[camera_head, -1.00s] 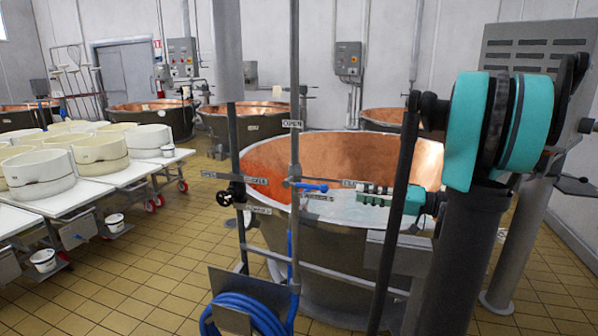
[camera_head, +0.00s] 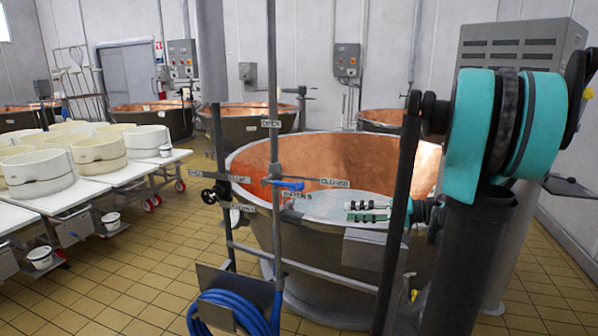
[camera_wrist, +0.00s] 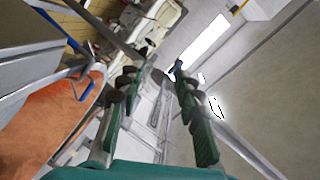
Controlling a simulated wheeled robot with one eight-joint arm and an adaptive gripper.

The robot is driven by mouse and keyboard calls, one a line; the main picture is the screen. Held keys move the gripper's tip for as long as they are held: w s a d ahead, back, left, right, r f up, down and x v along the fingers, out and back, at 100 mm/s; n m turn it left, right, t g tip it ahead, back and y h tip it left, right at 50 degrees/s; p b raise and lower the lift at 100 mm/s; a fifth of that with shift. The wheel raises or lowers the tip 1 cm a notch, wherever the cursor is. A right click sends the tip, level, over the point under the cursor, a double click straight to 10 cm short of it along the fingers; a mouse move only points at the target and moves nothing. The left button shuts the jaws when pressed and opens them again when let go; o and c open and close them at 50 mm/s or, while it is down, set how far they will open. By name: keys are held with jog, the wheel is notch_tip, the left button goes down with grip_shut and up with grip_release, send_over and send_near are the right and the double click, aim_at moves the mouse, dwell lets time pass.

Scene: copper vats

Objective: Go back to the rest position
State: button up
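My gripper (camera_head: 350,211) is in front of the near copper vat (camera_head: 360,155) in the head view, pointing left toward the pipe with the blue valve handle (camera_head: 288,185). Its dark-ribbed green fingers are apart with nothing visible between them, as the wrist view (camera_wrist: 160,75) also shows. In the head view my gripper overlaps the vat's rim and whitish contents. I cannot tell its exact height above them. The wrist view shows the copper vat wall (camera_wrist: 42,122) at lower left. No marker shows a rest position.
Upright pipes (camera_head: 274,110) with labels stand before the vat, left of my gripper. A coiled blue hose (camera_head: 235,312) hangs below. White tables (camera_head: 130,176) with round moulds (camera_head: 98,152) stand at left. Tiled floor (camera_head: 130,265) is open between tables and vat. A grey cabinet (camera_head: 520,50) stands behind my arm.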

jog(key=s+a+f+m+g+h, duration=0.1)
jog(key=s+a+f+h, duration=0.1)
jog(key=s+f+h, duration=0.45)
jog(key=s+a+f+m+g+h, duration=0.1)
jog(key=s+a+f, duration=0.2)
jog(key=f, duration=0.6)
jog(key=s+d+f+t+h, duration=0.1)
jog(key=s+d+f+h, duration=0.5)
jog(key=d+f+h, duration=0.1)
jog(key=shift+s+d+h, duration=0.2)
jog(key=shift+d+h, duration=0.15)
jog(key=shift+d, duration=0.2)
